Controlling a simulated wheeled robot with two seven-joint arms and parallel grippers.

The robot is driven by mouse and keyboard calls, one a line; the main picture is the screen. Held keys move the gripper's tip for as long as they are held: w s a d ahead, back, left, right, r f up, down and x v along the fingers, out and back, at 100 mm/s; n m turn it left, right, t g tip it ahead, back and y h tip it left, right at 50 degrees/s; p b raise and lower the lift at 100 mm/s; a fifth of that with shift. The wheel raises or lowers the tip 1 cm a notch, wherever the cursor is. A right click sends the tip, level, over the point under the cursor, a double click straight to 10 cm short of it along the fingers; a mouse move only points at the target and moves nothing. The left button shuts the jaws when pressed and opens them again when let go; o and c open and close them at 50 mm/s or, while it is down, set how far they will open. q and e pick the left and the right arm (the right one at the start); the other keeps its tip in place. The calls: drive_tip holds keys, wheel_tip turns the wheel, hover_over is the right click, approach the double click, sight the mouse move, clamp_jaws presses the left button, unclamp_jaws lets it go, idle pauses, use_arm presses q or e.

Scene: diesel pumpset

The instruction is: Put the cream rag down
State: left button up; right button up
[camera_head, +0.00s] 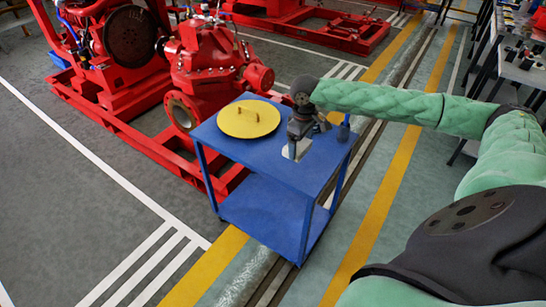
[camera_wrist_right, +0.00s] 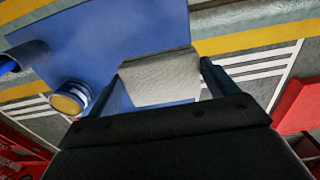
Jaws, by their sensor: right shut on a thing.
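The cream rag (camera_head: 296,151) is a small pale patch just under my right gripper (camera_head: 299,137), over the top of the blue cart (camera_head: 318,172). In the right wrist view the rag (camera_wrist_right: 160,80) is a flat, light-coloured piece between the fingers of my right gripper (camera_wrist_right: 164,86), which is shut on it. The blue cart top (camera_wrist_right: 110,35) shows beyond the rag. Whether the rag touches the cart top I cannot tell. My left gripper is not in view.
A round yellow lid with a handle (camera_head: 249,119) lies on the cart's left part. A small can with a yellowish top (camera_wrist_right: 70,98) shows beside the rag in the wrist view. The red pump (camera_head: 205,70) stands behind the cart. The front of the cart top is clear.

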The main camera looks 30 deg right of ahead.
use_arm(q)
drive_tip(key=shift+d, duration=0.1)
